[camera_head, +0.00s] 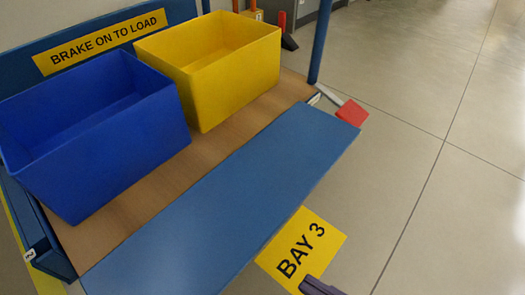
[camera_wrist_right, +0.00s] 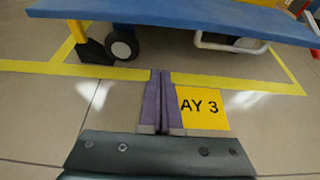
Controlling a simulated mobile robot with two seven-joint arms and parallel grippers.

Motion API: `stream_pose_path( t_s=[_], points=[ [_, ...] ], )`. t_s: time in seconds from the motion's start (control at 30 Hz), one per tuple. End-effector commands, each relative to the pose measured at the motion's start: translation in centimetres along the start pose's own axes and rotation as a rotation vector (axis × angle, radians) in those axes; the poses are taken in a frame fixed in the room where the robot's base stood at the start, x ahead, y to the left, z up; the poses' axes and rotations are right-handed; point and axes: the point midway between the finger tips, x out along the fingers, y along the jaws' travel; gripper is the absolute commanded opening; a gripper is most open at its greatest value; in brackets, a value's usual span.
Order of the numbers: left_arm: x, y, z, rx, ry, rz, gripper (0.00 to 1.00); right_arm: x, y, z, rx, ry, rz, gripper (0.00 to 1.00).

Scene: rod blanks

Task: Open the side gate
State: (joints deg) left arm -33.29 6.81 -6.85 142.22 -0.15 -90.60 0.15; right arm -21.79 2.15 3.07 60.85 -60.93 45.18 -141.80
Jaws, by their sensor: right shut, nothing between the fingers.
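The side gate (camera_head: 225,200) is a long blue panel along the near side of a cart. It lies out flat, roughly level with the wooden deck (camera_head: 130,195), and its outer edge hangs over the floor. In the right wrist view the gate (camera_wrist_right: 200,18) crosses the top, above the floor. My right gripper (camera_head: 318,287) shows only as a dark tip at the bottom edge, in front of and apart from the gate. In the wrist view its fingers (camera_wrist_right: 160,78) are together with nothing between them. My left gripper is not in view.
A blue bin (camera_head: 95,130) and a yellow bin (camera_head: 215,65) stand on the deck. A red-ended lever (camera_head: 351,112) sticks out at the cart's far right corner. A caster wheel (camera_wrist_right: 121,47) is under the cart. The floor on the right, past the BAY 3 marking (camera_head: 300,248), is clear.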

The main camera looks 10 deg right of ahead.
Motion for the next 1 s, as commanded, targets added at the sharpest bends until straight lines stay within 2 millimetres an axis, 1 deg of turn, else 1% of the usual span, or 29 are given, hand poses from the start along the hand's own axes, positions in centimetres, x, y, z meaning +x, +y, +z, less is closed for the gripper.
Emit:
stream_pose_path(
  t_s=[0.03,0.33,0.37,0.4,0.5,0.7,0.8,1.0],
  points=[
    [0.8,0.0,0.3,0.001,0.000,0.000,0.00,1.3,0.0,-0.3,-0.001,-0.003,0.000,0.00],
    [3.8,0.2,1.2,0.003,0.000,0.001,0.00,8.0,0.0,-0.4,0.002,-0.003,-0.001,0.00],
    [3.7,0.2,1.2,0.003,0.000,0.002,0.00,8.1,-0.1,-0.1,0.000,-0.001,-0.002,0.00],
    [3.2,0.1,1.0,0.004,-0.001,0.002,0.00,7.5,-0.1,0.6,-0.003,0.002,0.000,0.00],
    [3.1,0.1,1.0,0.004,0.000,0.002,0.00,7.1,-0.1,1.7,-0.003,0.001,-0.001,0.00],
    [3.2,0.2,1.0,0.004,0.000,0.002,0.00,6.5,-0.1,3.0,0.000,0.004,-0.001,0.00],
    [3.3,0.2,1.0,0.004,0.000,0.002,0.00,6.4,-0.1,3.5,0.001,0.003,-0.001,0.00],
    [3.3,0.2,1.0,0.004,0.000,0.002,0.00,6.3,-0.1,3.7,0.003,0.003,-0.002,0.00]
  ],
)
